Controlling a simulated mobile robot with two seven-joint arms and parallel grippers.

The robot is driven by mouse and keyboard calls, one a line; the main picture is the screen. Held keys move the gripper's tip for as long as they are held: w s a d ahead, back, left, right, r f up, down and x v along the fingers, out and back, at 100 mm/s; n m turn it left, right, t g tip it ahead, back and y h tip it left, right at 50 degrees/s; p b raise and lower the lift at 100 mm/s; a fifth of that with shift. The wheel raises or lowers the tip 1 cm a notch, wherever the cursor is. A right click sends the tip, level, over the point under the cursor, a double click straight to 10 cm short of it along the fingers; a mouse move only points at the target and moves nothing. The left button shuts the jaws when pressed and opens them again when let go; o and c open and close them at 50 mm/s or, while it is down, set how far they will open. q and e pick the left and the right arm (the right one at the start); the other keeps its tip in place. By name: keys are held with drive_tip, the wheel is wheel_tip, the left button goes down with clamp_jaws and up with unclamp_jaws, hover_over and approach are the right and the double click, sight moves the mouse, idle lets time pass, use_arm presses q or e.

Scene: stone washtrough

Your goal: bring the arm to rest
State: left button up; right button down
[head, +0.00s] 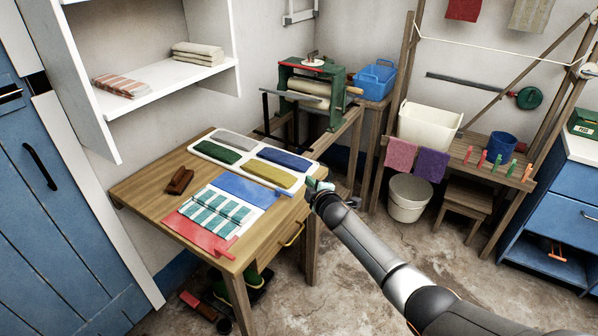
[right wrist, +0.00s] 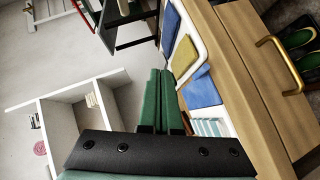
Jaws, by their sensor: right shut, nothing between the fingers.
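My right arm comes in from the lower right of the head view. Its gripper (head: 318,187) is by the right edge of the wooden table (head: 146,190), near the white tray's corner. In the right wrist view the green fingers of my right gripper (right wrist: 165,100) lie together, shut with nothing between them. The table's front and brass handle (right wrist: 285,65) show to the right of the fingers there. My left gripper is not in view.
A green mangle (head: 316,90) stands behind. A white bucket (head: 409,198) stands on the floor beyond my arm.

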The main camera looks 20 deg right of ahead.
drive_tip(key=s+a+f+m+g+y, duration=0.1)
drive_tip(key=s+a+f+m, duration=0.25)
drive_tip(key=s+f, duration=0.5)
drive_tip(key=s+a+f+m+g+y, duration=0.15)
drive_tip(key=s+a+f, duration=0.35)
drive_tip(key=s, duration=0.6)
drive_tip(key=s+a+f+m+g, duration=0.1)
drive_tip(key=s+m, duration=0.2)
drive_tip(key=s, duration=0.8)
drive_tip(key=s+a+f+m+g, duration=0.1)
drive_tip(key=s+a+m, duration=0.1)
drive_tip(key=s, duration=1)
drive_tip(key=shift+s+f+m+g+y, duration=0.15)
drive_tip(key=shift+s+m+g+y, duration=0.2)
drive_tip(key=shift+m, duration=0.45)
